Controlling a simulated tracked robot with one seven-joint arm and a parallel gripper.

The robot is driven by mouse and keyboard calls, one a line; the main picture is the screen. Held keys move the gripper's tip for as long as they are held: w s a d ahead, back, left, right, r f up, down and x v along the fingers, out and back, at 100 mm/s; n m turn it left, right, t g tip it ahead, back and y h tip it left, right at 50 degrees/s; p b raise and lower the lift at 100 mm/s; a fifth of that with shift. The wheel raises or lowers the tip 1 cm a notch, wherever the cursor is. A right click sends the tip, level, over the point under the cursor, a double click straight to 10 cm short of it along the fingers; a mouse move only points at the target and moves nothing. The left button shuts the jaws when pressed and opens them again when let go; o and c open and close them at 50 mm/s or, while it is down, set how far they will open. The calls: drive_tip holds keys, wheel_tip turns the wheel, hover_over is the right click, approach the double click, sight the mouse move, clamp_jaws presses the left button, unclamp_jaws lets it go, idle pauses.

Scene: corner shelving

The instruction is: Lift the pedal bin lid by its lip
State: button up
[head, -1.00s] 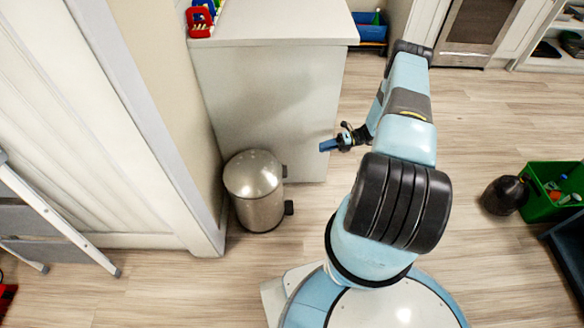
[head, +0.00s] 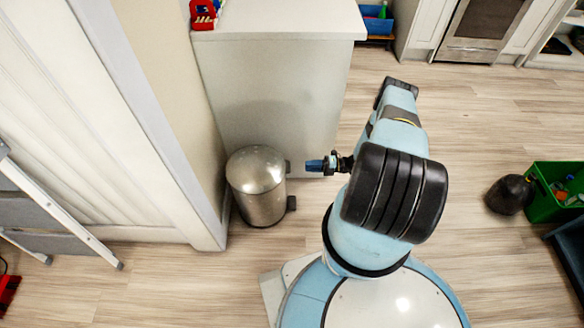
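The pedal bin (head: 260,205) is a shiny metal cylinder standing upright on the floor, in the corner between the wall and the pale cabinet. Its domed lid (head: 255,168) is closed. A small dark lip (head: 288,166) shows at the lid's right edge, and a black pedal (head: 291,203) sticks out low on the right. My gripper (head: 308,165) has blue fingers and points left at the bin from its right side. In the picture a small gap lies between the fingertips and the lip. Whether the fingers are apart is too small to tell.
The pale cabinet (head: 285,95) stands behind the bin, and a wall edge (head: 205,190) is close on its left. A folded step ladder (head: 60,215) leans at the far left. A green crate (head: 545,205) and a black round object (head: 507,195) sit at the right. Floor in front is clear.

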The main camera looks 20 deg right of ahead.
drive_tip(key=x, duration=0.8)
clamp_jaws()
drive_tip(key=shift+a, duration=0.1)
idle(1.3)
